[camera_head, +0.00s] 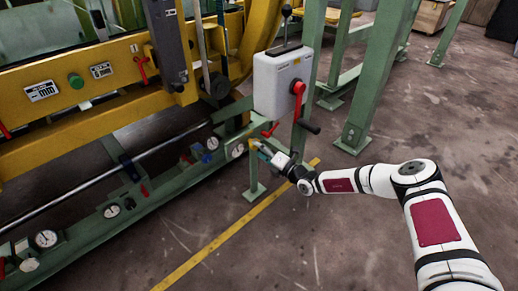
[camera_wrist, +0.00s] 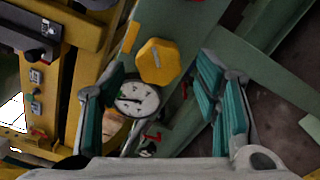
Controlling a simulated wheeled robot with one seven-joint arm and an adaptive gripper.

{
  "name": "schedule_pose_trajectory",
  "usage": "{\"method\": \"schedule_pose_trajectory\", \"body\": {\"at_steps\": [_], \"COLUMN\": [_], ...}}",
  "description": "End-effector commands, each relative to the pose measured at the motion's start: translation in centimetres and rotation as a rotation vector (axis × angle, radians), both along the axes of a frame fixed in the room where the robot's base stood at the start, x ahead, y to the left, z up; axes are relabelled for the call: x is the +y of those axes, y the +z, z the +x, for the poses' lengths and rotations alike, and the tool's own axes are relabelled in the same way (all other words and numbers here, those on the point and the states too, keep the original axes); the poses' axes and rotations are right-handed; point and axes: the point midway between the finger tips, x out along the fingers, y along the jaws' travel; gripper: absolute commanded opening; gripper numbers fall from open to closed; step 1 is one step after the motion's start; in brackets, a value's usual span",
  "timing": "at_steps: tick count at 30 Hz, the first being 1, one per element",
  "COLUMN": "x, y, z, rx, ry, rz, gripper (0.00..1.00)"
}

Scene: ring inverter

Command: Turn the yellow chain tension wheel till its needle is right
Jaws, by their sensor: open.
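The yellow chain tension wheel (camera_wrist: 158,61) shows in the wrist view, at the upper middle on a green beam. A round white gauge (camera_wrist: 137,98) with a dark needle sits just below and left of it. The needle's exact reading is too small to tell. My gripper (camera_wrist: 165,85) is open, with its two teal-padded fingers on either side of the wheel and gauge in the picture. The wheel looks apart from both fingers. In the head view my gripper (camera_head: 268,150) is at the green rail's right end, where the wheel is hard to make out.
A grey box with a red lever (camera_head: 298,88) stands just above my gripper. More gauges, such as one at the left (camera_head: 46,238), line the green rail (camera_head: 85,235). A green post (camera_head: 366,90) stands to the right. The floor in front is clear.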

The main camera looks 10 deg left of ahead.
Motion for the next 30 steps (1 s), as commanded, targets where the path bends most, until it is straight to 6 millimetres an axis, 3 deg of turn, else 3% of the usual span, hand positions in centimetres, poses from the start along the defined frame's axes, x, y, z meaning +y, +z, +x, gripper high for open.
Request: {"method": "schedule_pose_trajectory", "body": {"at_steps": [9, 15, 30], "x": [-5.2, -7.5, -8.5], "y": [0.0, 0.0, -0.1], "z": [-3.9, -5.7, -6.6], "rx": [0.003, 0.002, 0.001], "ry": [-0.003, -0.002, 0.000], "rz": [0.001, 0.000, -0.001], "gripper": [0.57, 0.57, 0.57]}}
